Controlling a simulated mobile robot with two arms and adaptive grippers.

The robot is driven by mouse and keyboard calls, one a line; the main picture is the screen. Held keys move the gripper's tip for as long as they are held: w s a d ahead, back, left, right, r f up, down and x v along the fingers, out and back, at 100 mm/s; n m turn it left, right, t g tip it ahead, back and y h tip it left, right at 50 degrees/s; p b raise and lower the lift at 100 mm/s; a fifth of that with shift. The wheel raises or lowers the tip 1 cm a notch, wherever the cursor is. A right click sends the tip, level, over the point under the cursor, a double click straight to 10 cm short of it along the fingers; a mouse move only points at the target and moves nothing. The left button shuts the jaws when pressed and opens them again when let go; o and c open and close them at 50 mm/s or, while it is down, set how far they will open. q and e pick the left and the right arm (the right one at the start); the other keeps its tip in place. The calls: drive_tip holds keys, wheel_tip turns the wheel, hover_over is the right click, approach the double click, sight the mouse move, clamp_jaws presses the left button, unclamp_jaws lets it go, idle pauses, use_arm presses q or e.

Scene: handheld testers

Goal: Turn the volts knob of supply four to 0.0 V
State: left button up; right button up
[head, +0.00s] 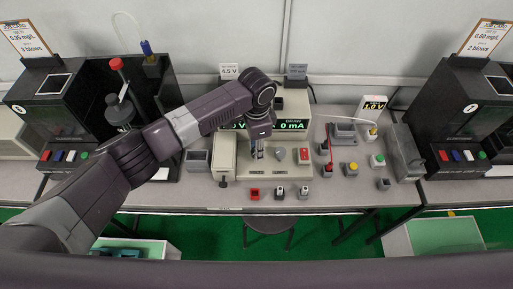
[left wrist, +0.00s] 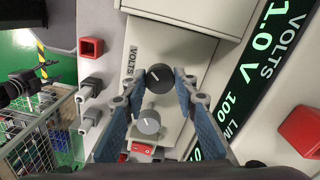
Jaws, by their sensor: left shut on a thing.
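The power supply (head: 300,158) stands at the middle of the bench in the head view. In the left wrist view its green display (left wrist: 268,50) reads 1.0 V beside the word VOLTS. My left gripper (head: 264,152) is over its front panel. In the left wrist view its blue-grey fingers are shut on the black volts knob (left wrist: 160,78), one on each side. A white pointer line shows on the knob. A grey knob (left wrist: 148,122) sits below it, between the fingers. The supply's number is not readable. My right gripper is not in view.
Red (head: 254,194), black and other sockets and plugs line the panel's front edge. A sign reading 1.0 V (head: 374,104) stands at the right, near a red lead. Dark testers stand left (head: 60,110) and right (head: 465,115).

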use_arm(q)
drive_tip(key=shift+r+n+p, duration=0.15)
drive_tip(key=shift+n+p, duration=0.35)
drive_tip(key=shift+p, duration=0.4)
drive_tip(key=shift+n+p, duration=1.1)
drive_tip(key=shift+p, duration=0.1)
drive_tip(key=n+p, duration=0.2)
drive_tip(key=n, duration=0.1)
drive_tip(key=shift+n+p, duration=0.7)
drive_tip(key=shift+n, duration=0.1)
drive_tip(key=o, duration=1.1)
drive_tip(key=shift+o, duration=0.2)
